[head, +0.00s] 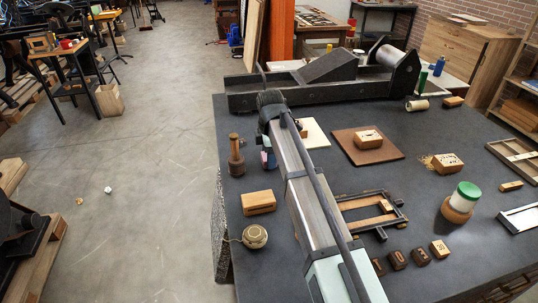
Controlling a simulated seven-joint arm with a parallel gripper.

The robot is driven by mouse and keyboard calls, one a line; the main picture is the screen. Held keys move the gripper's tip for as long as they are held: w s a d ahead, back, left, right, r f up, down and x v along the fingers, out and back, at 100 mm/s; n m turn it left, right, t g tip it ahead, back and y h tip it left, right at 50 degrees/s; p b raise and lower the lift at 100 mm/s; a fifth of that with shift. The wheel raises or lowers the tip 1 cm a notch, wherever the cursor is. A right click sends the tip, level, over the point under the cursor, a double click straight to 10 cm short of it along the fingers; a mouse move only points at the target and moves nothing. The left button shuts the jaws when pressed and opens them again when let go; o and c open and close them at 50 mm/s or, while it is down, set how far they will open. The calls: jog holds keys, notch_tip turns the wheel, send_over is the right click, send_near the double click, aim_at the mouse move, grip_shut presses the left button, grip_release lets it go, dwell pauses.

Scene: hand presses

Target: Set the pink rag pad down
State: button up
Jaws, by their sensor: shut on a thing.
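The pink rag pad (268,161) shows as a small pinkish patch under the end of my arm, left of centre on the dark table (320,172). My gripper (266,146) is shut on it, close over the tabletop. My arm hides most of the pad and the fingers, so I cannot tell whether the pad touches the table.
A wooden mallet-like tool (236,160) stands just left of my gripper, and a wooden block (258,202) lies nearer. A white sheet (315,133) lies to the right, then a brown board (384,152) with a block on it. The press bed (245,102) runs behind.

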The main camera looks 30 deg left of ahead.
jog(key=o, duration=1.2)
jog(key=shift+f, duration=0.1)
jog(key=r, duration=1.2)
jog(key=shift+s+d+r, duration=0.15)
jog(key=shift+s+d, duration=0.2)
